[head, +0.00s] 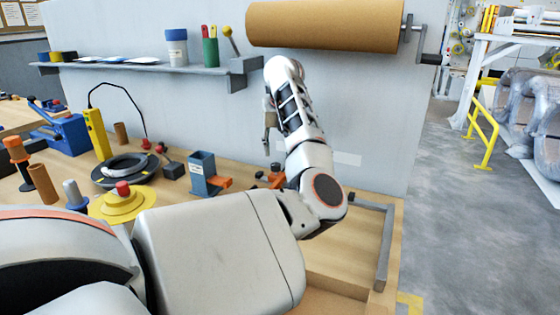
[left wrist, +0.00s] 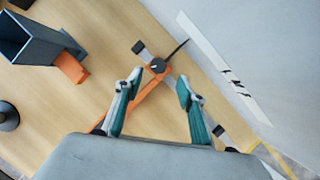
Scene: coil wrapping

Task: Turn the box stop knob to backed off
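In the left wrist view, a small black knob (left wrist: 157,66), which looks like the box stop knob, sits where an orange bar (left wrist: 146,97) meets a dark and grey bar. A thin dark pointer extends from the knob toward the upper right. My left gripper (left wrist: 159,84) is open and empty, with its teal-padded fingers apart on either side below the knob in the picture. No contact with the knob shows. In the head view, my left gripper (head: 267,145) hangs over the bench, above the orange and black fixture (head: 275,174), partly hidden by my arm. My right gripper is out of view.
A blue-grey holder with an orange block (head: 202,172) stands left of the fixture. The wall and a paper roll (head: 325,25) are behind. A grey rail (head: 384,245) lies along the bench's right edge. Coils and tools crowd the left.

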